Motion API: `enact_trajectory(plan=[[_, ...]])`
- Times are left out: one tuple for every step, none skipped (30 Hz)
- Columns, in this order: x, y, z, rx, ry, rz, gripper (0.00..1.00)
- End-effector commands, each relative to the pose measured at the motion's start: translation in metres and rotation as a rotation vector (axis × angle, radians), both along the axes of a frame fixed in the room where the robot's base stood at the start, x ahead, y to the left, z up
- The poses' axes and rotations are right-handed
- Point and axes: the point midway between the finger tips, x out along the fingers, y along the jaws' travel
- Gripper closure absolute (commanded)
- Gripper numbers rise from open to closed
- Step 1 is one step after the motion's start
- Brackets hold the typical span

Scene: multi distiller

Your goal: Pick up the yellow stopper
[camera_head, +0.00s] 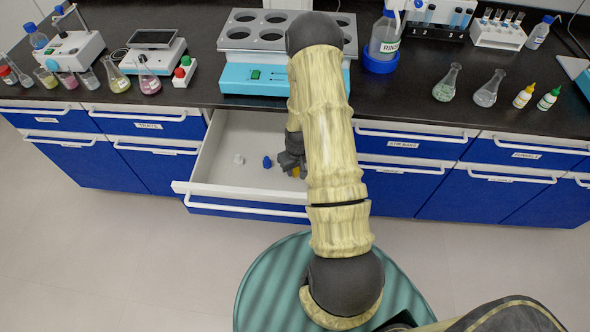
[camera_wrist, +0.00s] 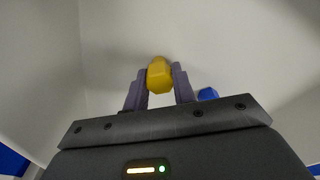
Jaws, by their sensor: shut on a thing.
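The yellow stopper (camera_wrist: 159,76) is between the two fingers of my gripper (camera_wrist: 161,85) in the wrist view, and the fingers are shut on it. In the head view my gripper (camera_head: 292,163) is inside the open drawer (camera_head: 225,140), near its right side. A small yellow part of the stopper (camera_head: 300,171) shows there beside my arm. A blue stopper (camera_head: 267,161) lies on the drawer floor to the left of my gripper. It also shows in the wrist view (camera_wrist: 207,94). A white stopper (camera_head: 238,158) lies farther left. Whether the yellow stopper touches the drawer floor, I cannot tell.
The drawer's walls and front edge (camera_head: 240,193) surround my gripper. A multi-place heater (camera_head: 245,78) stands on the dark bench above the drawer. Flasks (camera_head: 447,83), a blue-based wash bottle (camera_head: 384,45) and small dropper bottles (camera_head: 524,96) stand to the right.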

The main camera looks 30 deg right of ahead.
Motion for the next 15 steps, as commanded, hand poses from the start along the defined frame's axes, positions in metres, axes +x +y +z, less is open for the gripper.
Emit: enact_trajectory(plan=[[0.000, 0.000, 0.001, 0.000, 0.000, 0.000, 0.95], [0.000, 0.000, 0.001, 0.000, 0.000, 0.000, 0.95], [0.000, 0.000, 0.003, 0.000, -0.001, 0.000, 0.95], [0.000, 0.000, 0.004, 0.000, -0.001, 0.000, 0.95], [0.000, 0.000, 0.006, 0.000, -0.001, 0.000, 0.95], [0.000, 0.000, 0.010, 0.000, -0.001, 0.000, 0.95], [0.001, 0.000, 0.013, 0.000, -0.002, 0.000, 0.95], [0.001, 0.000, 0.017, -0.001, -0.002, 0.000, 0.95], [0.001, 0.000, 0.023, -0.001, -0.004, 0.000, 0.95], [0.001, 0.000, 0.028, -0.001, -0.004, 0.000, 0.95], [0.001, 0.000, 0.033, -0.001, -0.004, 0.000, 0.95], [0.001, -0.001, 0.040, -0.001, -0.005, 0.000, 0.95], [0.001, 0.000, 0.046, -0.001, -0.004, 0.000, 0.95], [0.001, 0.000, 0.052, -0.001, -0.004, 0.000, 0.95], [0.001, -0.001, 0.059, -0.001, -0.005, 0.000, 0.95]])
